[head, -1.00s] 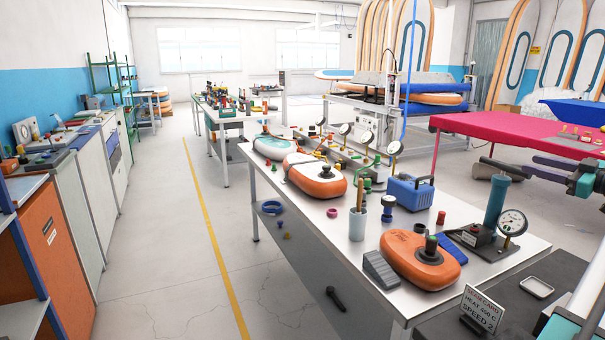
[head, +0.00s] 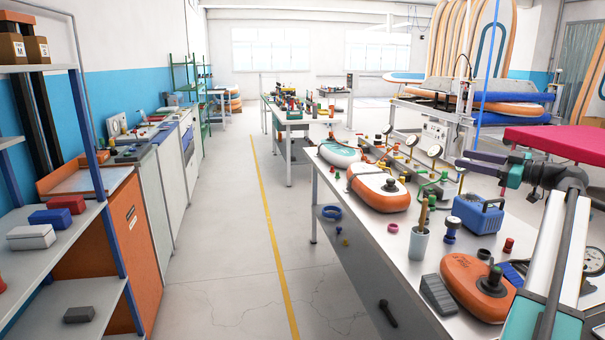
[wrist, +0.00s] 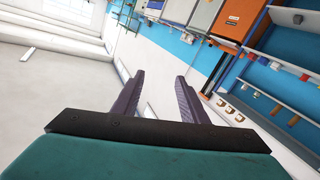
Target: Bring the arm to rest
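My gripper (head: 463,163) is at the right of the head view, in front of the far part of the workbench and pointing left in the picture. Its two dark purple fingers stand apart with nothing between them. They also show in the wrist view (wrist: 160,77), with a clear gap between the tips and a wall behind. My arm is bent, with a pale link rising from the lower right corner to the wrist. The arm hides part of the workbench's right end.
The workbench (head: 362,262) on the right carries orange boards (head: 478,283), a blue box (head: 477,215) and gauges. A red-topped table (head: 560,142) stands behind my gripper. A shelf rack (head: 60,265) is close on the left. The floor aisle with a yellow line (head: 272,235) is clear.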

